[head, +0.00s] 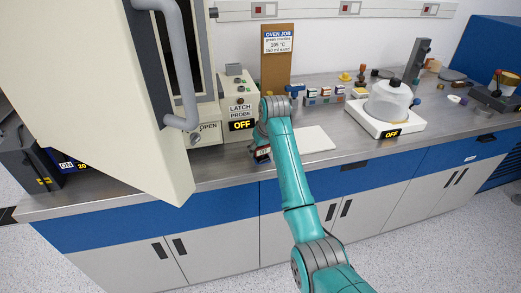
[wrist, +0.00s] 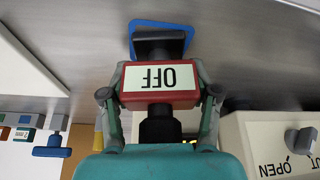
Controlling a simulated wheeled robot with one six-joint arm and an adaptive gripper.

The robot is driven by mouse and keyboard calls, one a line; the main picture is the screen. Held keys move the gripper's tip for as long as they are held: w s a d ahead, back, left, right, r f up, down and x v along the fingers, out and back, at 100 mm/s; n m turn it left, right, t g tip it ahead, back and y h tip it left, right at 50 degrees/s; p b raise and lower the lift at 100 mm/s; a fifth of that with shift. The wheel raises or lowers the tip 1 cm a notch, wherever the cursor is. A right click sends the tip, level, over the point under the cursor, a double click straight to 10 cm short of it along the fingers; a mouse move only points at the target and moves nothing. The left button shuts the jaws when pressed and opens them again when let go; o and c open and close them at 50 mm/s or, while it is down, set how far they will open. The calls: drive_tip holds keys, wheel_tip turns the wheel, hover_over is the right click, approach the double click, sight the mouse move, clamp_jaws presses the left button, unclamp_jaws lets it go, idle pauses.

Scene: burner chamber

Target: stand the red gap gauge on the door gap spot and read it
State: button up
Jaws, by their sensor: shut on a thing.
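The red gap gauge (wrist: 160,104) is held between the fingers of my gripper (wrist: 160,82). Its white display reads OFF, upside down in the wrist view. The gauge's black foot (wrist: 158,44) lies over a blue-outlined mark (wrist: 187,35) on the steel counter, probably the door gap spot. I cannot tell whether the foot touches the counter. In the head view the gauge (head: 263,154) shows small at the end of my arm, near the counter's front edge, and my gripper (head: 259,141) is partly hidden by my arm.
The LATCH PROBE box (head: 240,112) reads OFF behind the gauge. A white board (head: 312,139) lies right of it. A bell-jar unit (head: 386,112) stands further right.

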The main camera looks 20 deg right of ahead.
drive_tip(key=o, duration=1.3)
drive_tip(key=shift+f, duration=0.15)
drive_tip(key=shift+o, duration=0.2)
drive_tip(key=v, duration=1.2)
drive_tip(key=shift+r, duration=0.25)
